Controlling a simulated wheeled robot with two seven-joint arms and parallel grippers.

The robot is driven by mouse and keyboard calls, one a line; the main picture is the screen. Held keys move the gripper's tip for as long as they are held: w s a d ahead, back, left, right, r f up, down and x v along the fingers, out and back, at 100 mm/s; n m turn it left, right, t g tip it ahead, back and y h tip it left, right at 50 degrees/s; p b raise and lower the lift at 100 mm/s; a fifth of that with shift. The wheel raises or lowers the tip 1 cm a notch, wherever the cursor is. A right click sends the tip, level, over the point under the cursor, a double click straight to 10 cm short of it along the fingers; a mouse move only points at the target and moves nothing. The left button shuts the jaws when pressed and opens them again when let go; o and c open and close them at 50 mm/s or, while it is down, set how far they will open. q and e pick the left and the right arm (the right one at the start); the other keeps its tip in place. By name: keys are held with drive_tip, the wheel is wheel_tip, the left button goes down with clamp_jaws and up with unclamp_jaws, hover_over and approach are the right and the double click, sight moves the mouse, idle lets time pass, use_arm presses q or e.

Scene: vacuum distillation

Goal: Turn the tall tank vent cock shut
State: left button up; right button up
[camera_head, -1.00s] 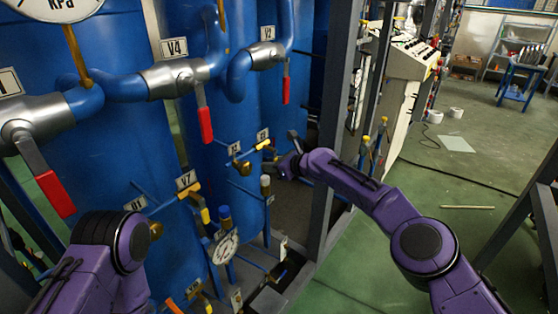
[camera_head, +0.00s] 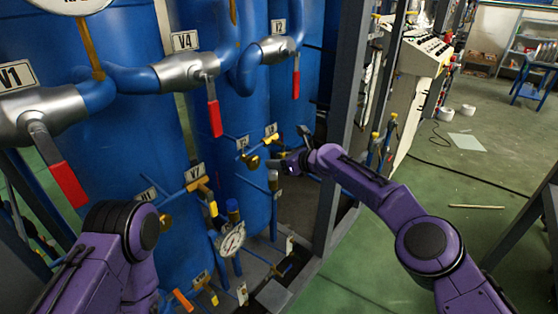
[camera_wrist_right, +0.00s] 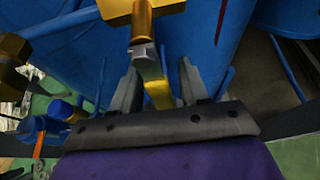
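In the right wrist view a brass cock body (camera_wrist_right: 145,18) with a silver nut is at the top. Its yellow lever (camera_wrist_right: 158,92) hangs down between the two grey fingers of my right gripper (camera_wrist_right: 158,82). The fingers stand apart, one on each side of the lever, with gaps visible. In the head view my right gripper (camera_head: 274,163) points left at a small brass cock (camera_head: 250,161) on the blue tank pipework. A yellow cock (camera_head: 266,143) sits just above it; its small label is hard to read. My left arm fills the lower left, its gripper out of sight.
Tall blue tanks (camera_head: 130,120) carry larger valves with red handles (camera_head: 214,118), labelled V1, V4 and V2. A yellow cock by label V7 (camera_head: 195,173) and a round gauge (camera_head: 231,240) are lower. A grey frame post (camera_head: 345,110) stands right of the gripper. Open green floor lies further right.

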drive_tip(key=shift+d+r, duration=0.1)
drive_tip(key=b+v, duration=0.2)
drive_tip(key=v, duration=0.8)
drive_tip(key=shift+s, duration=0.15)
drive_tip(key=shift+d, duration=0.15)
